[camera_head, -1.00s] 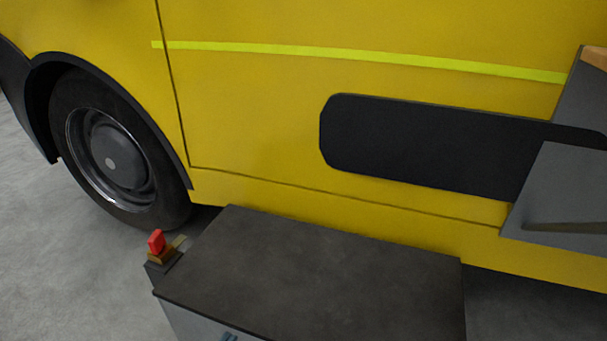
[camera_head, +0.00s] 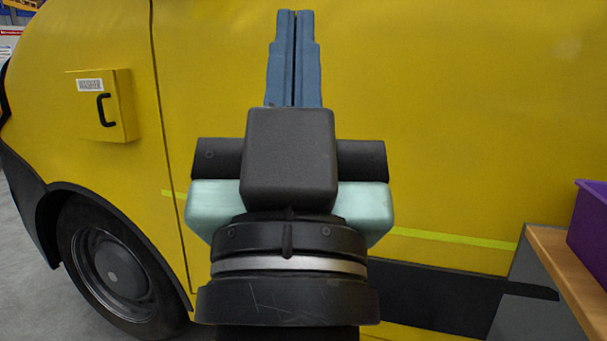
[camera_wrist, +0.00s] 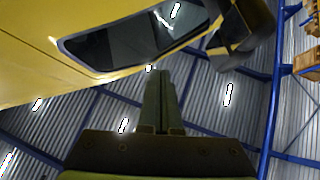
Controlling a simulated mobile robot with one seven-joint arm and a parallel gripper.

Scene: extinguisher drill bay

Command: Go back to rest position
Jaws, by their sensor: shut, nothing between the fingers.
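My gripper (camera_head: 294,14) stands upright in the middle of the head view, with its blue fingers pressed together and pointing up. Nothing is between the fingers. It is in front of the yellow van (camera_head: 430,120), and no contact with the van shows. In the wrist view my gripper (camera_wrist: 160,72) also shows shut and empty, pointing up toward the van's side window (camera_wrist: 130,40) and the ceiling. My wrist hides part of the van's side.
A yellow box with a black handle (camera_head: 118,118) is on the van's side at left. A purple crate (camera_head: 592,230) stands on a wooden surface (camera_head: 560,275) at right. The van's wheel (camera_head: 115,265) is at lower left. The wrist view shows a dark mirror (camera_wrist: 243,35) and blue roof beams (camera_wrist: 275,95).

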